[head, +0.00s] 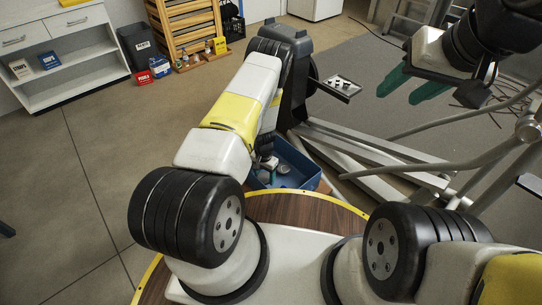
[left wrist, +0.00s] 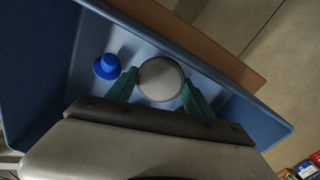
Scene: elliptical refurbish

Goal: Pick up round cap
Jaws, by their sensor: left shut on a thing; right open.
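The round cap (left wrist: 160,79) is a pale grey disc in the left wrist view, inside a blue bin (left wrist: 40,75). My left gripper (left wrist: 158,84) is shut on it, with one green finger at each side. The cap is low in the bin; whether it touches the floor of the bin I cannot tell. In the head view the blue bin (head: 309,174) sits beyond the wooden round top, and my left arm hides much of the grip. My right gripper (head: 399,94) is open and empty, up at the right.
A blue knob-like part (left wrist: 106,66) lies in the bin, left of the cap. Grey metal frame bars (head: 375,160) of the machine run right of the bin. A white shelf unit (head: 65,55) and a wooden crate rack (head: 190,30) stand at the back left. The left floor is clear.

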